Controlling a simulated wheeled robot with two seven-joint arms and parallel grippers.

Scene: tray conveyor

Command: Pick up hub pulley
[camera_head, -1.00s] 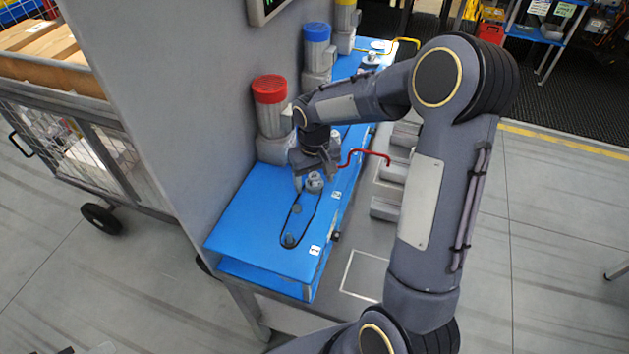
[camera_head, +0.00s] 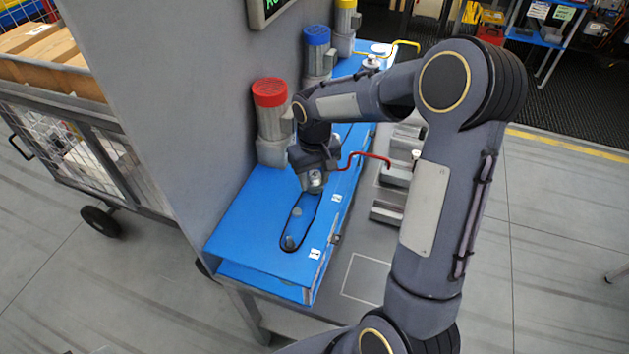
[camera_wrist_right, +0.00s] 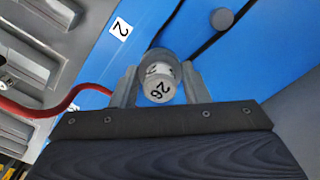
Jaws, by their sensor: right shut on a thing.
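The hub pulley (camera_wrist_right: 158,82) is a small grey metal piece marked 26, held between the fingers of my right gripper in the right wrist view. In the head view the pulley (camera_head: 315,182) shows just under the right gripper (camera_head: 315,176), over the blue top of the conveyor (camera_head: 235,220). The right gripper (camera_wrist_right: 158,85) is shut on it. A black belt loop (camera_head: 284,246) lies on the blue top around two other small round pieces. I cannot tell whether the pulley touches the surface. My left gripper is out of view.
A red-capped motor (camera_head: 270,120) stands close to the left of my right gripper, with a blue-capped motor (camera_head: 317,55) behind. A red crank handle (camera_head: 370,155) sticks out at the right. Grey blocks (camera_head: 388,207) line the bench beside the conveyor. A grey wall panel (camera_head: 190,100) bounds the left.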

